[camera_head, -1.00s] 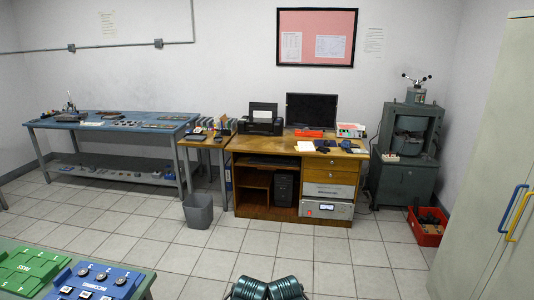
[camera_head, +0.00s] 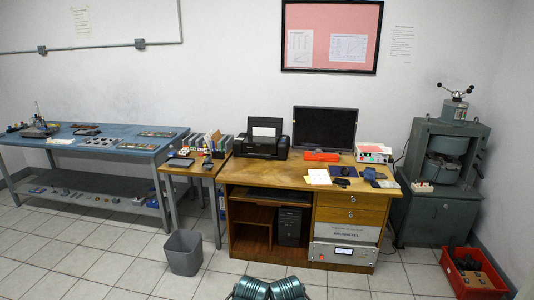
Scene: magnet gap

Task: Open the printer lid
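A black printer (camera_head: 263,139) stands at the back left of the wooden desk (camera_head: 275,172), left of a dark monitor. A white sheet shows upright at its top. I cannot tell at this size how its lid stands. Two green ribbed cylindrical parts at the bottom middle edge of the head view appear to be my own. No gripper fingers show, and both grippers are out of view. The printer is well ahead of me across the floor.
A grey waste bin (camera_head: 183,252) stands at the desk's front left. A blue workbench (camera_head: 100,145) and a small side table (camera_head: 190,170) are left. A green machine (camera_head: 440,175) and a red crate (camera_head: 473,275) are right. Tiled floor before the desk is clear.

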